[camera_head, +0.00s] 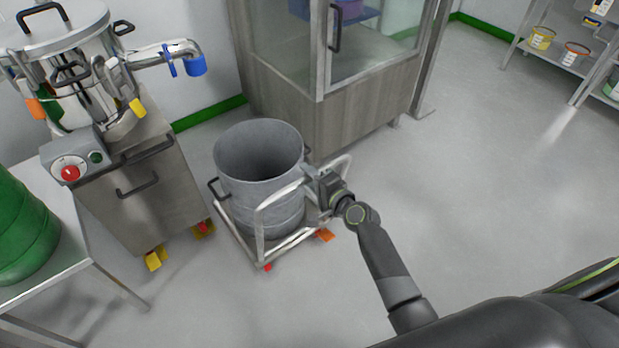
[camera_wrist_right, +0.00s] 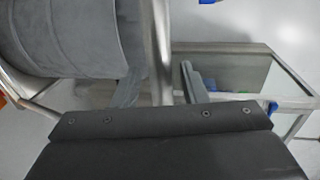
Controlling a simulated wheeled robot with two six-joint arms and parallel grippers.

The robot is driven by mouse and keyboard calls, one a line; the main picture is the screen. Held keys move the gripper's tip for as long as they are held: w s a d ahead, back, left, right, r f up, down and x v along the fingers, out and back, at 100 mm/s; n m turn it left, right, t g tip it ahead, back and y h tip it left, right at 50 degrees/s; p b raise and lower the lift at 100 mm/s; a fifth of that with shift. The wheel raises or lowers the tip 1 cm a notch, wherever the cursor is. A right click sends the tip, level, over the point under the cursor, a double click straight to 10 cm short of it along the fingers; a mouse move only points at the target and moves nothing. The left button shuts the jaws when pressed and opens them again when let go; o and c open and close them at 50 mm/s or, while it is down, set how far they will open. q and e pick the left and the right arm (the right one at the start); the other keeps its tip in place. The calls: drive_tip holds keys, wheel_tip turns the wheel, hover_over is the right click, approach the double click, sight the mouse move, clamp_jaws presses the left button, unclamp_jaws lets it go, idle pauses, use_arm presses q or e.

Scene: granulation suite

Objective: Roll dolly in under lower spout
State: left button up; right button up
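The dolly (camera_head: 247,245) is a low silver tube frame on the floor. It carries a grey open drum (camera_head: 262,185) and has an upright loop handle (camera_head: 259,222). My right gripper (camera_head: 322,183) is at the right side of this handle. In the right wrist view a handle tube (camera_wrist_right: 160,50) stands between its two fingers (camera_wrist_right: 162,85), with a narrow gap visible on the right side. A steel machine (camera_head: 85,85) stands at the upper left. Its side spout (camera_head: 150,57) with a blue end (camera_head: 197,65) points right, behind and left of the drum. My left gripper is out of view.
The machine's cabinet (camera_head: 140,190) has yellow-footed casters left of the dolly. A glass-fronted cabinet (camera_head: 340,125) stands close behind the drum. A steel table (camera_head: 75,255) with a green drum (camera_head: 20,230) is at left. Floor (camera_head: 480,170) is clear at right.

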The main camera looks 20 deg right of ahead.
clamp_jaws()
idle(0.3)
drive_tip(key=shift+w, duration=0.2)
